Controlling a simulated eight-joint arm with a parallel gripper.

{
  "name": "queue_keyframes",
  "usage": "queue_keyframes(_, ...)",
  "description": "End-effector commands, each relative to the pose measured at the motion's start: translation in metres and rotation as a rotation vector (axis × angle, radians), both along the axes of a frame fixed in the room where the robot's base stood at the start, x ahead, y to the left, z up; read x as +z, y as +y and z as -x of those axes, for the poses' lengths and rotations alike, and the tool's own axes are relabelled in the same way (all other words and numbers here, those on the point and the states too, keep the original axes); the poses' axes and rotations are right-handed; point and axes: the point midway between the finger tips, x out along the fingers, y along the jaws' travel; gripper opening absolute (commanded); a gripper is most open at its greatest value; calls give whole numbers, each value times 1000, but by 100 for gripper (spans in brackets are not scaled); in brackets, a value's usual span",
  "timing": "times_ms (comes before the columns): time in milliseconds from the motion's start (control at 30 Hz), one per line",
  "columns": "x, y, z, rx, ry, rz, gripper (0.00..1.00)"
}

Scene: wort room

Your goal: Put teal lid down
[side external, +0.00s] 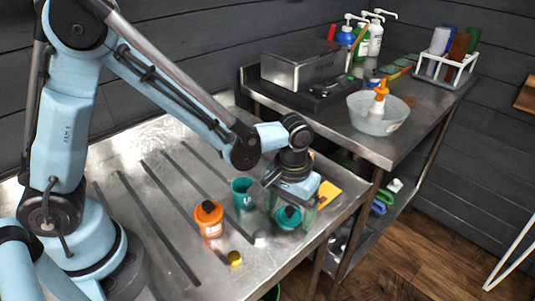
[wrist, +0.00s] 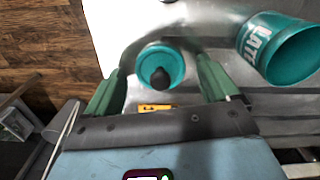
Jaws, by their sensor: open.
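The teal lid (wrist: 152,57) with its dark knob shows between my fingers in the wrist view. In the side view the lid (side external: 289,217) appears to lie on the metal table near its right edge. My gripper (wrist: 162,67) is open around the lid, with a gap on each side. In the side view my gripper (side external: 289,208) points down over the lid, its green fingers low at the table. A teal cup (side external: 242,193) stands open to the left of the lid. The cup also shows with white lettering in the wrist view (wrist: 245,42).
An orange lidded cup (side external: 209,224) and a small yellow piece (side external: 234,258) are left of my gripper. A yellow-orange card (side external: 328,192) lies behind it. Dark strips cross the table (side external: 135,155). A side bench holds a grey bowl (side external: 365,116) and a white rack (side external: 460,75).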

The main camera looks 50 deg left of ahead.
Motion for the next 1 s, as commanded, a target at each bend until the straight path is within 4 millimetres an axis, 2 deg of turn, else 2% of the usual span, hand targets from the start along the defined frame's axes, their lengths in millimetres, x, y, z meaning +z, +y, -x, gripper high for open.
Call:
queue_keyframes(267, 10, 0, 0, 0, 0, 0, 88)
queue_keyframes(800, 95, 0, 0, 0, 0, 0, 88)
queue_keyframes(1000, 116, 0, 0, 0, 0, 0, 88)
